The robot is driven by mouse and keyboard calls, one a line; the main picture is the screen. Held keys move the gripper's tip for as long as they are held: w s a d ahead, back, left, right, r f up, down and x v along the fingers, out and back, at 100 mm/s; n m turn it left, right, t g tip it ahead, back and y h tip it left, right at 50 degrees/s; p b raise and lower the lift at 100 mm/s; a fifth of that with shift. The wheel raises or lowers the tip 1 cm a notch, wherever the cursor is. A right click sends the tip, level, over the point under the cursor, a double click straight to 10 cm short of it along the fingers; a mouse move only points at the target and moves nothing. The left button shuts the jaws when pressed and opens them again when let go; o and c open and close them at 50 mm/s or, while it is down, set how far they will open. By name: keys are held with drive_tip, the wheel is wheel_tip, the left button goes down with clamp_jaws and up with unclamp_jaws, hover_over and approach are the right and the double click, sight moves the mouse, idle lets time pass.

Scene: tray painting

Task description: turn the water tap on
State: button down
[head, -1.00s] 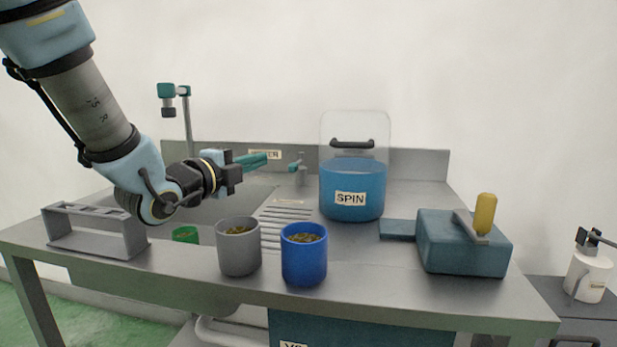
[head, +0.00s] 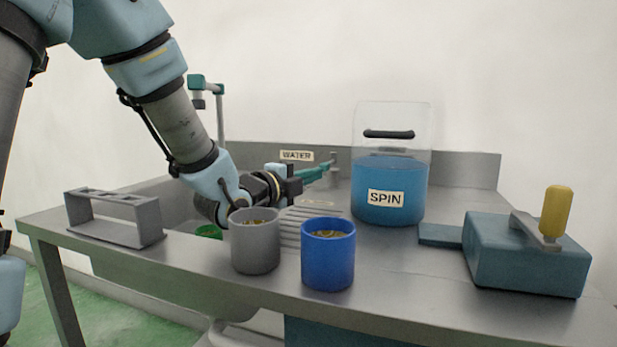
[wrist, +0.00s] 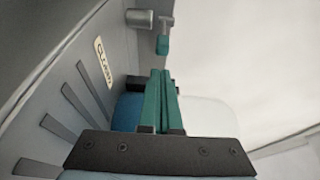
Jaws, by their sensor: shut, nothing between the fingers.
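The water tap's grey valve (wrist: 138,18) with its teal lever handle (wrist: 163,44) shows at the top of the wrist view. In the head view the tap's grey part (head: 334,158) stands right of the "WATER" label (head: 296,155). My gripper (head: 326,167) is shut and empty; its teal fingers (wrist: 161,78) point at the lever. A small gap shows between fingertips and handle in the wrist view. In the head view they overlap, so contact there cannot be told. The teal-topped spout (head: 207,85) stands behind my arm.
The blue "SPIN" drum (head: 385,196) with its clear lid stands close right of the tap. A grey cup (head: 255,245) and a blue cup (head: 328,258) stand in front of my gripper. A grey rack (head: 115,218) is left; a teal box with yellow handle (head: 525,258) is right.

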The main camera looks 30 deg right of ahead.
drive_tip(key=x, duration=0.6)
drive_tip(key=shift+w+a, duration=0.1)
drive_tip(key=shift+w+a+m+g+h, duration=0.15)
drive_tip(key=shift+w+a+m+g, duration=0.3)
drive_tip(key=shift+g, duration=0.3)
drive_tip(key=shift+w+a+m+g+h, duration=0.25)
drive_tip(key=shift+w+m+g, duration=0.25)
drive_tip(key=shift+g, duration=0.3)
drive_tip(key=shift+w+a+m+g+h, duration=0.1)
drive_tip(key=shift+w+a+m+g, duration=0.25)
drive_tip(key=shift+m+g, duration=0.3)
drive_tip(key=shift+w+a+b, duration=0.25)
drive_tip(key=shift+w+b, duration=0.15)
drive_tip(key=shift+w, duration=0.2)
drive_tip(key=shift+w+a+b, duration=0.25)
drive_tip(key=shift+w+b, duration=0.1)
drive_tip(key=shift+w, duration=0.25)
drive_tip(key=a, duration=0.7)
drive_tip(key=shift+s+a, duration=0.25)
drive_tip(key=shift+s, duration=0.05)
drive_tip(key=shift+r, duration=0.1)
